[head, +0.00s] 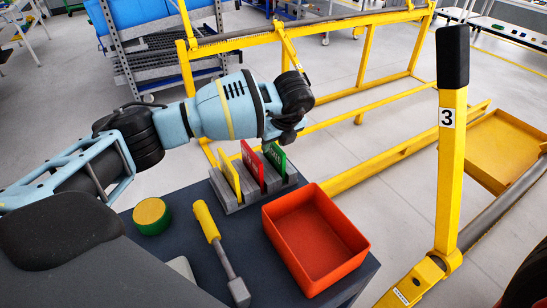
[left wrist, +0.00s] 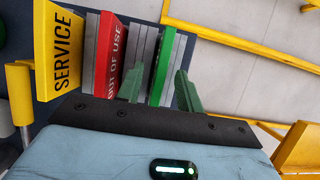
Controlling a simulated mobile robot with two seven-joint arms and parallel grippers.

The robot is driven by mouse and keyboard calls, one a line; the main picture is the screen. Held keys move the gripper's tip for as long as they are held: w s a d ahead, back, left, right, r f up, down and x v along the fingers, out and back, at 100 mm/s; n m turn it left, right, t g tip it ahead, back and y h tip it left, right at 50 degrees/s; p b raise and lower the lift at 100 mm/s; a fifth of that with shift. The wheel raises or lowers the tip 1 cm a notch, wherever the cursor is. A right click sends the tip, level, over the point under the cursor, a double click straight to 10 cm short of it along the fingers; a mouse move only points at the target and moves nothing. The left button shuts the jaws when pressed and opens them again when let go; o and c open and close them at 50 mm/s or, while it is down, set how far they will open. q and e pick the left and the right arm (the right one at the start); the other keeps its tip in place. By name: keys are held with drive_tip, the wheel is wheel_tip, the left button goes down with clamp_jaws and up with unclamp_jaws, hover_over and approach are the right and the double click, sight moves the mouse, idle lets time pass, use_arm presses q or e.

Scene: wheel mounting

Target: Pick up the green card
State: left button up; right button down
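The green card (head: 275,157) stands upright in the right end of a grey slotted holder (head: 234,207) on the dark table. My left gripper (head: 287,138) is just above it in the head view. In the left wrist view the left gripper (left wrist: 160,90) is open, with one finger on each side of the green card (left wrist: 162,66); gaps show between card and fingers. A red card (head: 252,163), reading "OUT OF USE" in the wrist view, stands left of it. A yellow "SERVICE" card (head: 229,174) stands furthest left. My right gripper is not in view.
On the table (head: 205,268) are an orange-red bin (head: 318,245), a yellow-handled hammer-like tool (head: 207,222) and a green-and-yellow round object (head: 152,215). A yellow frame (head: 375,92) stands behind. A yellow lever marked 3 (head: 450,180) rises at right.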

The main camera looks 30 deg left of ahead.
use_arm(q)
drive_tip(key=shift+f, duration=0.25)
idle(0.5)
clamp_jaws()
